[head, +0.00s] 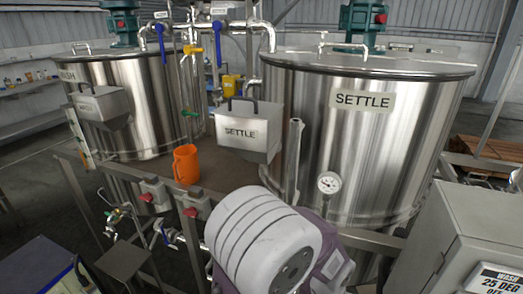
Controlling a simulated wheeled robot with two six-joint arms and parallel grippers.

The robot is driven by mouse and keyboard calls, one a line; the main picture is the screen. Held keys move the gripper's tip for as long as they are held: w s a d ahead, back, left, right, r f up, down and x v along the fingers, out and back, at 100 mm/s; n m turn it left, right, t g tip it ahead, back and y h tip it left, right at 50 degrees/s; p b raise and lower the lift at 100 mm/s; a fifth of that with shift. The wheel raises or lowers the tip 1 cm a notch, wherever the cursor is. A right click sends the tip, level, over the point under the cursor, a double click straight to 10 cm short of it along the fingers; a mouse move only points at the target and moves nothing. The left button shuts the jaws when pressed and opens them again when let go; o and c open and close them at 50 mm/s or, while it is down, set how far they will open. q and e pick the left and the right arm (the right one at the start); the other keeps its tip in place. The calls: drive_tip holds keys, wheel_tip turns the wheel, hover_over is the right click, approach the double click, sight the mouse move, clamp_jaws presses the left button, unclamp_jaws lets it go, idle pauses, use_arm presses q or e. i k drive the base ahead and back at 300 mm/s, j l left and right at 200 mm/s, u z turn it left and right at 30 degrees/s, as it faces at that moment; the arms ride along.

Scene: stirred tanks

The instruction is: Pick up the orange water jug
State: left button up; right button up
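The orange water jug (186,164) stands upright on a brown bench top (155,172) left of the middle in the head view. Its handle is on the right side in the picture as far as I can tell, but small. The jug is between the two steel tanks, with a steel box marked SETTLE to its right. Nothing is touching the jug that I can see. Neither of my grippers shows in this view.
The big SETTLE tank (378,150) stands at right and another steel tank (130,110) at left. The hanging SETTLE box (240,132) is close to the jug. Pipes with blue valve handles (218,50) run behind. Red-buttoned grey boxes (155,195) line the bench front.

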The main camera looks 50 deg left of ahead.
sight(186, 162)
drive_tip(key=u, duration=2.4)
